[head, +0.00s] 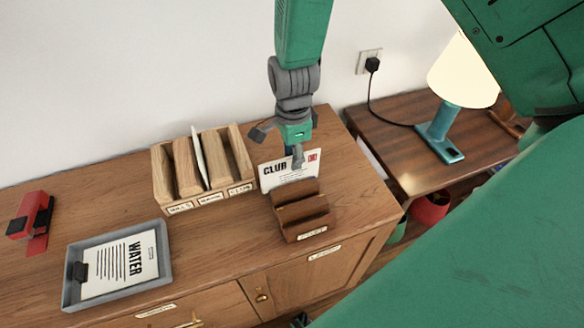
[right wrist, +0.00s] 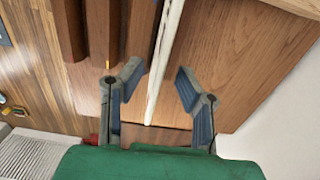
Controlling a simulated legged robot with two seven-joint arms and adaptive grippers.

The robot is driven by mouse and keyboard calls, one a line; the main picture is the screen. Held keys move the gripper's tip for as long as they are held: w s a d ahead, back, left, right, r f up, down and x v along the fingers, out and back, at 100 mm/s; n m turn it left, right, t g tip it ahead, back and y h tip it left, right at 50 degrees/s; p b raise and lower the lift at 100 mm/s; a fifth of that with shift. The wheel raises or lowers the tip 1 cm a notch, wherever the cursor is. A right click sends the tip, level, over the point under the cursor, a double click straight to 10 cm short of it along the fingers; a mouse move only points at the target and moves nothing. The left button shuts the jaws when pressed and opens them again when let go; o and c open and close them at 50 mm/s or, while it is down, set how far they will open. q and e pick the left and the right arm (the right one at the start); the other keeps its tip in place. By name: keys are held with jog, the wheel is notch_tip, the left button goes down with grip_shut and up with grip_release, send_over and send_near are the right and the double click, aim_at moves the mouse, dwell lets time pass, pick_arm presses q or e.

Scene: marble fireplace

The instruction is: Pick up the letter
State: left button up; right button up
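The letter, a white envelope marked "CLUB" (head: 276,179) with a red stamp, stands upright in a small dark brown wooden holder (head: 303,213) on the cabinet top. My right gripper (head: 290,148) is just above the letter's top edge and hides part of it. In the right wrist view the letter (right wrist: 166,48) shows edge-on as a thin white strip. The open fingers of my right gripper (right wrist: 160,72) are on either side of it, with a gap to each. My left gripper is not in view.
A light wooden sorter (head: 165,184) with a white envelope in it stands left of the letter. A grey tray (head: 68,290) holds a "WATER" paper. A red stapler-like object (head: 38,212) lies far left. A lamp (head: 440,137) stands on the side table. The wall is close behind.

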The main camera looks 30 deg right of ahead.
jog(key=shift+w+a+f, duration=0.1)
jog(key=shift+a+f, duration=0.15)
jog(key=shift+f, duration=0.55)
jog(key=shift+a, duration=0.3)
jog(key=shift+a+r, duration=0.1)
grip_shut()
jog(key=shift+d, duration=0.25)
jog(key=shift+d, duration=0.1)
